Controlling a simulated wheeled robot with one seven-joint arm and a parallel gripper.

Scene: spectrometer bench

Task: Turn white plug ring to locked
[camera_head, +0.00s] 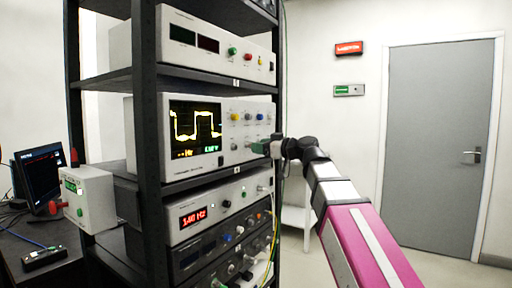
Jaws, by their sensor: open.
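My arm reaches in from the lower right, and my gripper (268,148) is at the right end of the front panel of the oscilloscope (148,140). The gripper is small and seen from the side; its jaws are open, close to a greenish connector (257,147) low on that panel. I cannot tell whether the jaws touch or surround it. I cannot make out the white plug ring for certain; it may be hidden at the gripper. No lock marking is readable.
The black rack (147,100) holds several instruments, and its right post (281,60) is close to my gripper. Cables hang at the lower instruments. A small white box (92,200) and a monitor (40,178) are at left. A grey door (437,150) is at right.

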